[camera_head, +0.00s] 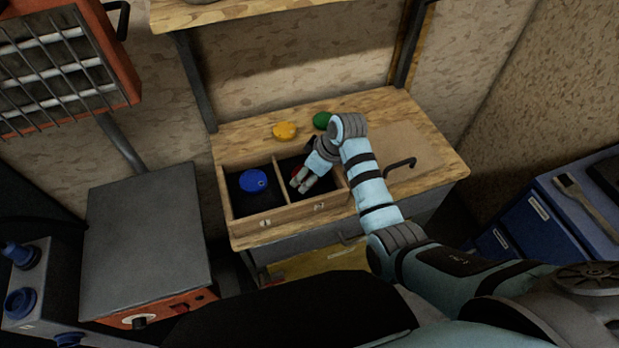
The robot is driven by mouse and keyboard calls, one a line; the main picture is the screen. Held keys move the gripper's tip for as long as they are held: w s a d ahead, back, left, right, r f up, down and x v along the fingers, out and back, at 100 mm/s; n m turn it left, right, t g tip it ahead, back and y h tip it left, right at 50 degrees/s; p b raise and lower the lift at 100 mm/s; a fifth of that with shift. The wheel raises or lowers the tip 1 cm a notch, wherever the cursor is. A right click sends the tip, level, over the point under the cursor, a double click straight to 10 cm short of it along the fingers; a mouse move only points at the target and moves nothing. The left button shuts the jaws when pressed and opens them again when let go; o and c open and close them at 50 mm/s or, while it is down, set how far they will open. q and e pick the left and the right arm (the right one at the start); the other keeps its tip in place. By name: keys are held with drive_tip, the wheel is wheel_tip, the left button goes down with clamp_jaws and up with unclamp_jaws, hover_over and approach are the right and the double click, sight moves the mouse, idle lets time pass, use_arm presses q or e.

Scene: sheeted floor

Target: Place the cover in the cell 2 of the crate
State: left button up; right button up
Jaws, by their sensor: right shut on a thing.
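The wooden crate (291,213) sits on the left part of the workbench, with two dark cells side by side. A round blue cover (253,180) lies in the left cell. My right gripper (298,184) reaches down into the right cell, whose front label looks like a 2. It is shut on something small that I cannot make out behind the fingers. A yellow cover (285,130) and a green cover (322,120) lie on the bench behind the crate. A small red patch shows beside my right wrist, mostly hidden. My left gripper is out of view.
The wooden bench (440,160) has a board with a dark handle (399,164) right of the crate. A grey-topped cabinet (145,230) stands to the left, below a red heater (65,60). A blue cabinet (560,225) with a brush stands at right.

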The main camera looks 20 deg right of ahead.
drive_tip(key=shift+s+r, duration=0.1)
drive_tip(key=shift+r, duration=0.05)
drive_tip(key=o, duration=1.5)
drive_tip(key=p+v, duration=0.2)
drive_tip(key=v, duration=1)
drive_tip(key=shift+p, duration=0.3)
